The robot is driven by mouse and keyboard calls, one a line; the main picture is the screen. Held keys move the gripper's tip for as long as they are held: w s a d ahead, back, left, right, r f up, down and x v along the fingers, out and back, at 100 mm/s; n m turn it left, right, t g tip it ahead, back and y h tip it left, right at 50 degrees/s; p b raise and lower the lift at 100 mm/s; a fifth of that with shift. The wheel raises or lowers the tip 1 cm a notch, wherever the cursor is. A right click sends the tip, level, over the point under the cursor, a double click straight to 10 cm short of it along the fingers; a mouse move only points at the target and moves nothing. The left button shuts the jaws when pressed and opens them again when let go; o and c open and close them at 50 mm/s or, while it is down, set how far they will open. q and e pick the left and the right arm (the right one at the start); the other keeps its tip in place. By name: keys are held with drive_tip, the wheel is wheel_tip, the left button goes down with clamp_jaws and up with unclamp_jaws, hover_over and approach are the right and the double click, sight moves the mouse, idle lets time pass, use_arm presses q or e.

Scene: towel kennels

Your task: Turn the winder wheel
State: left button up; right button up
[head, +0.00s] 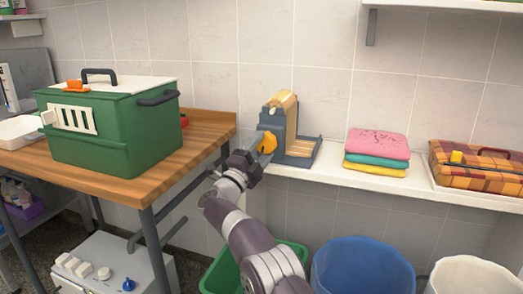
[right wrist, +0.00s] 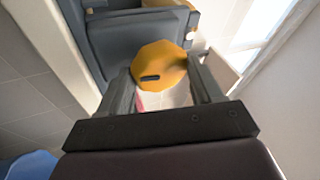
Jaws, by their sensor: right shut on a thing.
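The winder (head: 293,135) is a grey and tan device on the white wall shelf. Its yellow winder wheel (head: 268,142) faces my right gripper (head: 258,154). In the right wrist view the wheel (right wrist: 158,65) sits between the two fingers of my right gripper (right wrist: 160,85), which is shut on it. A small dark slot shows on the wheel's face. The grey winder body (right wrist: 125,42) fills the space behind the wheel. In the head view my gripper's hand partly hides the wheel. My left gripper is not in view.
Folded pink, teal and yellow towels (head: 376,152) lie on the shelf (head: 425,190) right of the winder, beside a plaid case (head: 480,168). A green kennel (head: 110,130) stands on the wooden table (head: 205,133) at left. Green, blue (head: 362,268) and white bins stand below.

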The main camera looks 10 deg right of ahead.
drive_tip(key=shift+a+r+m+g+h+p, duration=0.15)
drive_tip(key=shift+m+g+p, duration=0.45)
drive_tip(key=shift+m, duration=0.6)
drive_tip(key=shift+d+m+g+h+p, duration=0.15)
drive_tip(key=shift+m+g+p, duration=0.45)
drive_tip(key=shift+m, duration=0.6)
drive_tip(key=shift+a, duration=0.1)
drive_tip(key=shift+w, duration=0.1)
drive_tip(key=o, duration=1)
drive_tip(key=shift+o, duration=0.2)
drive_tip(key=v, duration=1.2)
drive_tip(key=shift+s+a+p, duration=0.25)
drive_tip(key=shift+a+p, duration=0.05)
drive_tip(key=shift+p, duration=0.15)
